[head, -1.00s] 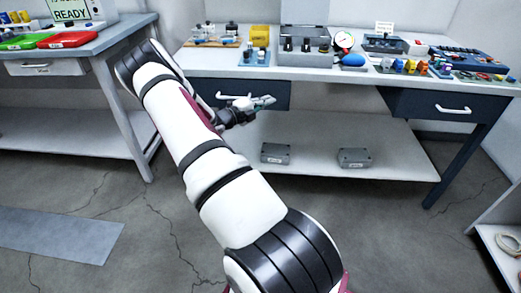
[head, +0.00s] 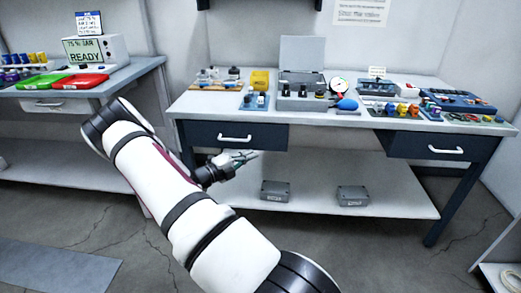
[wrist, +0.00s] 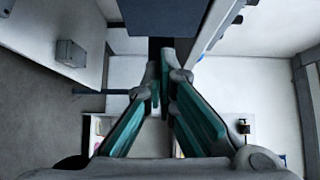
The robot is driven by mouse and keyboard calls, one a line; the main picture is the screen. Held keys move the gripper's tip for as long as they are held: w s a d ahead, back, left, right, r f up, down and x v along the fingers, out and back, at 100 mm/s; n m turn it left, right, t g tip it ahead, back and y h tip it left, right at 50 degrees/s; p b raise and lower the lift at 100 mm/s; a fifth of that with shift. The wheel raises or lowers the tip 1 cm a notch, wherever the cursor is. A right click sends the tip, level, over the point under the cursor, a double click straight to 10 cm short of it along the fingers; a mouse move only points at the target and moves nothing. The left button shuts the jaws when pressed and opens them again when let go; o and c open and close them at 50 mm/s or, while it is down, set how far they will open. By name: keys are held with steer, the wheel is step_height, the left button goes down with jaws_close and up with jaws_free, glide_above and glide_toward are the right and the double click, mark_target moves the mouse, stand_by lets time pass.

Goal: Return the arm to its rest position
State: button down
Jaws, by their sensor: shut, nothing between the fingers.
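My gripper (head: 240,158) is at the end of my white arm, in front of the main workbench (head: 185,105), just below its left drawer (head: 235,135). The fingers point to the right in the head view. In the wrist view the two teal-padded fingers (wrist: 163,85) come together towards their tips, and nothing is held between them. The gripper appears apart from the drawer front and the lower shelf.
Two grey boxes (head: 275,190) (head: 352,196) sit on the workbench's lower shelf (head: 310,175). Instruments, a blue bulb (head: 347,104) and small parts crowd the top.

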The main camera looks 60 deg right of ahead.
steer(key=shift+v, duration=1.25)
steer(key=s+a+r+m+y, duration=0.4)
steer(key=a+r+m+y, duration=0.1)
steer(key=a+r+m, duration=0.5)
steer(key=s+a+r+m+y, duration=0.3)
steer(key=a+r+m+y, duration=0.2)
steer(key=a+r+m, duration=0.5)
steer(key=s+a+r+m+t+y, duration=0.3)
steer(key=s+a+m, duration=0.4)
steer(key=a, duration=0.6)
steer(key=s+a+r+m+t+y, duration=0.1)
steer(key=s+a+m+t+y, duration=0.3)
steer(key=s+a, duration=0.65)
step_height(320, 180, up, 22)
steer(key=w+a+t+p, duration=0.1)
steer(key=t+p, duration=0.3)
steer(key=p, duration=1.6)
steer(key=shift+w+a+f, duration=0.15)
steer(key=shift+a+f, duration=0.1)
steer(key=shift+a, duration=0.35)
